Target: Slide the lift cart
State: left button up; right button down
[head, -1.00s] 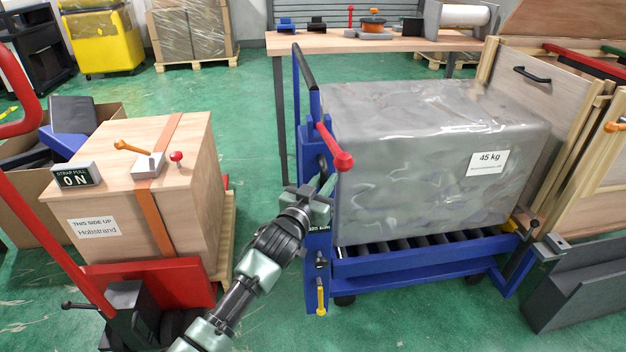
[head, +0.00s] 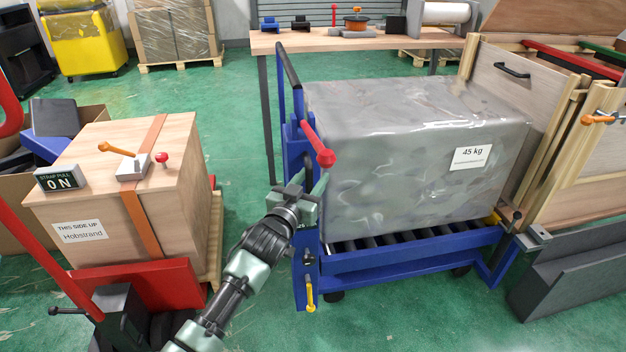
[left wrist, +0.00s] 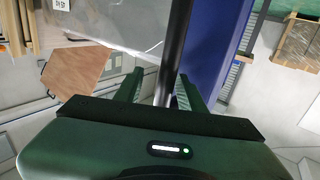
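The blue lift cart (head: 408,262) stands right of centre in the head view, with a roller deck, a blue end column and a black push bar (head: 288,66). A large grey wrapped load (head: 400,160) marked 45 kg lies on its rollers. A red-knobbed lever (head: 319,146) sticks out of the column. My left gripper (head: 309,193) is at the column, below that lever. In the left wrist view a dark bar (left wrist: 175,55) runs between its two green fingers, close to the right one, with a gap at the left one. My right gripper is out of view.
A strapped wooden crate (head: 125,200) on a pallet, with a red hand truck (head: 140,285) before it, stands at left. Wooden panels (head: 515,100) and a dark grey block (head: 575,275) adjoin the cart's right end. A workbench (head: 350,41) stands behind. Green floor lies between crate and cart.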

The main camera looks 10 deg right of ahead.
pick_arm(q)
jog(key=shift+s+a, duration=0.2)
jog(key=shift+s, duration=0.05)
jog(key=p+v, duration=0.1)
jog(key=v, duration=0.6)
jog(key=shift+p, duration=0.3)
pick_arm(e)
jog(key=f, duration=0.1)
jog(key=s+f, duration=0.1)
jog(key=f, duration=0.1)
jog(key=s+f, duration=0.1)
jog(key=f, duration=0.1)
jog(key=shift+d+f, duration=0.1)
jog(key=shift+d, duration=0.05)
pick_arm(q)
jog(key=shift+s, duration=0.15)
